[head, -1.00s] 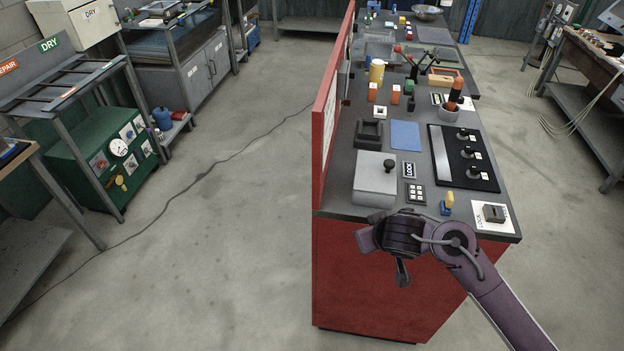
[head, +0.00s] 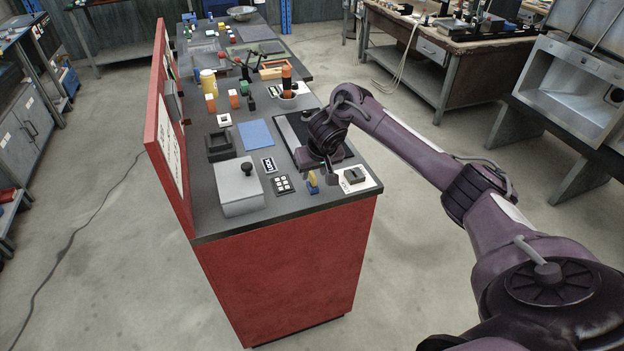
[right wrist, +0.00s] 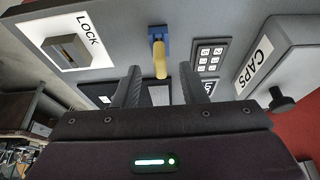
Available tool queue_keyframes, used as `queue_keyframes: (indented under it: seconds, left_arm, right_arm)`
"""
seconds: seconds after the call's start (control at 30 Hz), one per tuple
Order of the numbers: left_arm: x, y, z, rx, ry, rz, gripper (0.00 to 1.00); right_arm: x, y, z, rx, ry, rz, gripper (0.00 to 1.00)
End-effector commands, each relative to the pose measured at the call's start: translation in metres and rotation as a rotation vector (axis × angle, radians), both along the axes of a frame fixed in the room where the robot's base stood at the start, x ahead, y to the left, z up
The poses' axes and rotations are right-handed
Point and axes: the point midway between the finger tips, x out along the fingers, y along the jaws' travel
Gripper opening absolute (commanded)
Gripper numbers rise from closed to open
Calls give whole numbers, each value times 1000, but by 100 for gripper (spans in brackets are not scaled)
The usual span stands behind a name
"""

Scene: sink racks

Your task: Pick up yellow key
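The yellow key (head: 314,184) stands in a small blue base (head: 313,190) near the front edge of the grey bench top. In the right wrist view the yellow key (right wrist: 160,63) points toward my gripper, with the blue base (right wrist: 159,34) behind it. My right gripper (head: 323,174) is over the bench, close to the key in the head view. In the right wrist view my right gripper (right wrist: 160,74) is open, with one finger on either side of the key's line. I cannot tell whether the key is between the fingertips in depth. My left gripper is out of view.
A white LOCK plate with a grey switch (head: 354,176) is right of the key. A small keypad (head: 283,184) and a grey CAPS box with a black knob (head: 240,190) are left. A black panel (head: 287,128) lies behind. A red board (head: 168,130) edges the bench's left.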

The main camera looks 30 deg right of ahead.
Motion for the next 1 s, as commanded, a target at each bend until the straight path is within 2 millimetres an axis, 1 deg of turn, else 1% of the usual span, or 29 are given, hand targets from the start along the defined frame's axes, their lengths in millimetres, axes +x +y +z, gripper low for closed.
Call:
queue_keyframes:
  seconds: [0.03, 0.07, 0.2, 0.3, 0.5, 0.57, 0.8, 1.0]
  left_arm:
    - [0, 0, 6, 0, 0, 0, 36]
    - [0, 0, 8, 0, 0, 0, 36]
    - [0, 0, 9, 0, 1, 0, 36]
    - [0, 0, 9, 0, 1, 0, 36]
    - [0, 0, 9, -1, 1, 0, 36]
    - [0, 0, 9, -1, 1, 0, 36]
    - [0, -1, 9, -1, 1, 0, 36]
    - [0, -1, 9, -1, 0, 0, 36]
  right_arm:
    - [3, 0, -5, 0, 4, -1, 38]
    - [4, -1, -9, 1, 5, -1, 38]
    - [12, -2, -28, 0, 2, 0, 38]
    - [14, -3, -33, -1, 0, 1, 38]
    - [15, -3, -34, -1, -1, 2, 38]
    - [15, -3, -34, -1, -1, 2, 32]
    - [15, -3, -34, -1, -2, 2, 0]
    - [15, -3, -33, -1, -2, 2, 0]
